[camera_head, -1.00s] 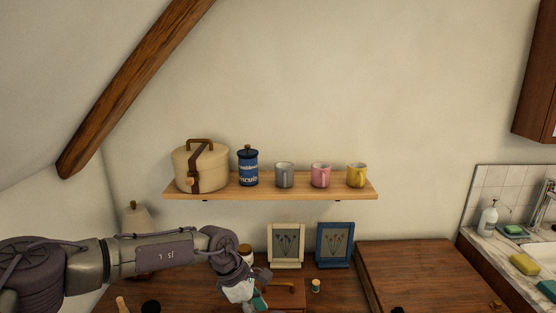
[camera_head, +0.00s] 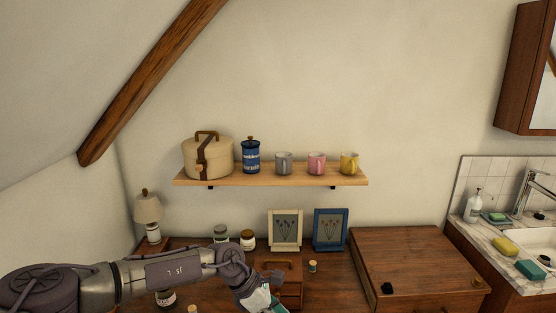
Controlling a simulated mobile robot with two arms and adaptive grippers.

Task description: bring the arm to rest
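My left arm comes in from the lower left and reaches over the wooden dresser top (camera_head: 335,285). My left gripper (camera_head: 262,305) is at the bottom edge of the view, in front of a small wooden box (camera_head: 291,288). Its fingertips are cut off by the frame edge, so I cannot tell whether it is open or shut, or whether it holds anything. White and teal parts show at its end. My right gripper is not in view.
A wall shelf (camera_head: 270,180) holds a round cream case (camera_head: 222,160), a blue tin (camera_head: 251,157) and grey, pink and yellow mugs. Two picture frames, jars and a lamp (camera_head: 148,212) stand behind the arm. A sink counter (camera_head: 505,245) is at right.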

